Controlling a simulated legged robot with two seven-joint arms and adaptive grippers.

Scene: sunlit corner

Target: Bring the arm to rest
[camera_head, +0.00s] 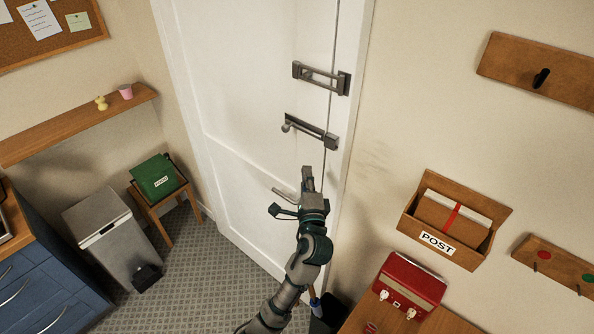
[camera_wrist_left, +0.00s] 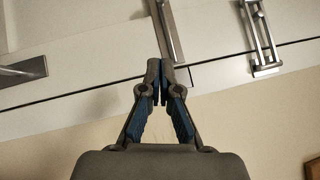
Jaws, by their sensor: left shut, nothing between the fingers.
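My left gripper (camera_head: 307,172) is raised in front of the white door (camera_head: 245,110), near its right edge. In the left wrist view the fingers (camera_wrist_left: 161,68) are together with nothing between them. In the head view the fingertips are just below the lower sliding bolt (camera_head: 311,131); I cannot tell whether they touch it. An upper bolt (camera_head: 321,78) is fixed above it. The door handle (camera_head: 285,196) shows left of my gripper, partly hidden by the wrist. My right gripper is in neither view.
A wooden POST rack (camera_head: 405,226) hangs on the wall to the right, above a red box (camera_head: 409,287) on a wooden table (camera_head: 448,322). A grey bin (camera_head: 108,238) and a stool with a green box (camera_head: 155,177) stand left. Patterned floor (camera_head: 205,275) is clear between.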

